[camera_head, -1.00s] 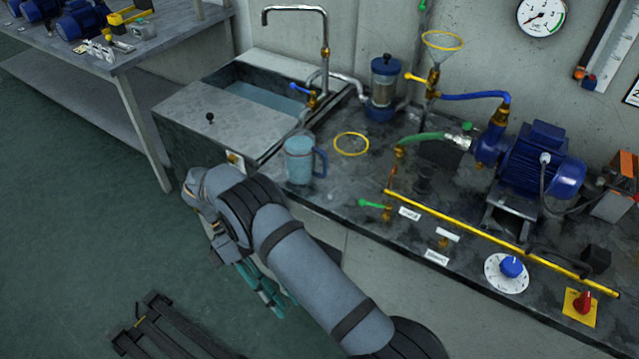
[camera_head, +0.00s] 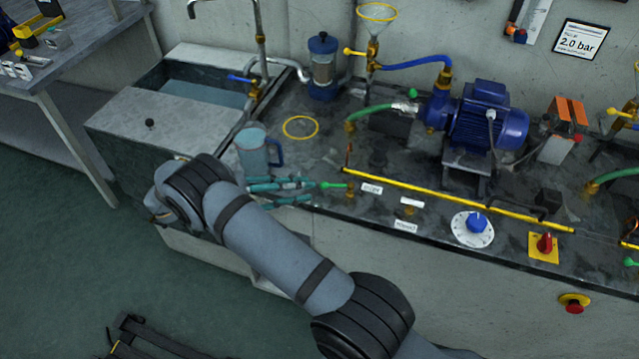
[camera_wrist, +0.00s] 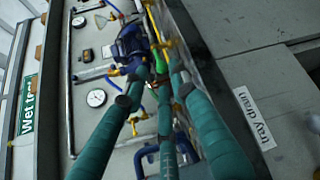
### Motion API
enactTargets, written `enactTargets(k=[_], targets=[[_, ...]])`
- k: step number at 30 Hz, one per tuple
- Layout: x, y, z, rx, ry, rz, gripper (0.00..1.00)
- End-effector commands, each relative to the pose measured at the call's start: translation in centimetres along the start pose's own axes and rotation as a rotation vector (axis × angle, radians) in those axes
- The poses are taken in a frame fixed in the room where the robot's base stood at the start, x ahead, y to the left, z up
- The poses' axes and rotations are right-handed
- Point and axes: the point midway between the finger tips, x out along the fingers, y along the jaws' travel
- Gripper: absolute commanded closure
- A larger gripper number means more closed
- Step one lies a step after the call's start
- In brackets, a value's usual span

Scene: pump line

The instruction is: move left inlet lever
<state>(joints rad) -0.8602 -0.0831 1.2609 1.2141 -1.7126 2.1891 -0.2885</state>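The fingers are spread, with nothing seen held. In the wrist view, green (camera_wrist: 161,64) shows between the fingertips of my gripper (camera_wrist: 153,76). I cannot tell whether they touch it.
A blue jug (camera_head: 253,153) stands just behind my fingers, and a yellow ring (camera_head: 300,127) lies beyond it. A yellow pipe (camera_head: 450,197) runs along the bench right of the lever. The blue pump (camera_head: 485,118) stands behind. The sink (camera_head: 190,95) is at left.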

Motion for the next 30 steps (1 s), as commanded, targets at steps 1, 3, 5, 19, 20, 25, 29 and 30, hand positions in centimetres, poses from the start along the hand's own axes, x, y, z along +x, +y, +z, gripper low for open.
enactTargets(k=[1, 3, 5, 19, 20, 25, 29, 30], targets=[[1.0, 0.2, 0.1, -0.005, -0.002, 0.001, 0.73], [2.2, 0.1, 0.2, -0.004, -0.003, 0.001, 0.73], [3.1, 0.1, 0.1, -0.004, -0.002, 0.001, 0.73], [5.2, -0.1, 0.0, -0.001, 0.001, 0.000, 0.73], [5.2, -0.1, 0.0, -0.001, 0.001, 0.000, 0.73], [5.1, 0.0, 0.0, -0.001, 0.001, 0.000, 0.82], [5.1, -0.1, 0.0, -0.001, 0.001, 0.000, 0.90], [5.1, -0.1, 0.0, -0.001, 0.001, 0.000, 0.92]])
